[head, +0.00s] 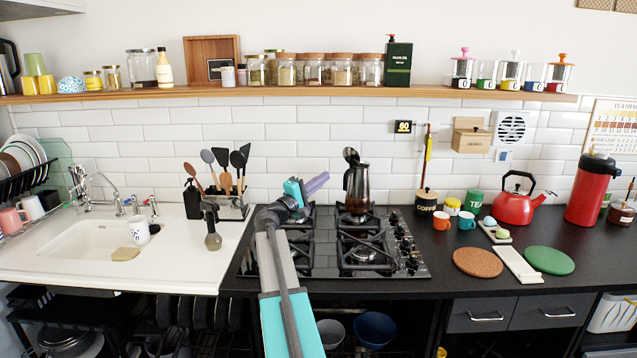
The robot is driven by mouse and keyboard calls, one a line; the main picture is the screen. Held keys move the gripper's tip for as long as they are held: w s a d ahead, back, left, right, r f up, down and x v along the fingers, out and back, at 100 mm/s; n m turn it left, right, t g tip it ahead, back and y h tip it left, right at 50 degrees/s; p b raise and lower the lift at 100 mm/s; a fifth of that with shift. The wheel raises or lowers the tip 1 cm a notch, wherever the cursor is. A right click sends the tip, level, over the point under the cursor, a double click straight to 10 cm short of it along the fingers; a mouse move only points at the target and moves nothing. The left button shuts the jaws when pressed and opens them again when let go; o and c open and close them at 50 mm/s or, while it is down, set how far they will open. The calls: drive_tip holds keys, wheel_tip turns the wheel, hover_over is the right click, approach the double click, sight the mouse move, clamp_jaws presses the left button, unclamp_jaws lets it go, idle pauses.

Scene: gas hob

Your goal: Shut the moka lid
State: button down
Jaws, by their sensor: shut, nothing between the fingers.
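My gripper (325,177), with purple fingers, is shut and empty. In the picture it is just left of the pot, at about the height of the pot's upper body, with a small gap between them. I cannot tell how far apart they are in depth.
The gas hob (322,262) has black grates and knobs along its right side. A utensil holder (232,208) stands left of it. A coffee canister (426,200), mugs and a red kettle (516,205) stand to the right. A wooden shelf (300,93) with jars runs above.

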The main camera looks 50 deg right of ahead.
sight(347, 159)
drive_tip(key=p+x, duration=0.1)
drive_tip(key=x, duration=0.9)
drive_tip(key=shift+d+r, duration=0.1)
drive_tip(key=shift+d, duration=0.05)
drive_tip(key=shift+w+d, duration=0.1)
drive_tip(key=shift+r+p, duration=0.2)
drive_tip(key=shift+p, duration=0.3)
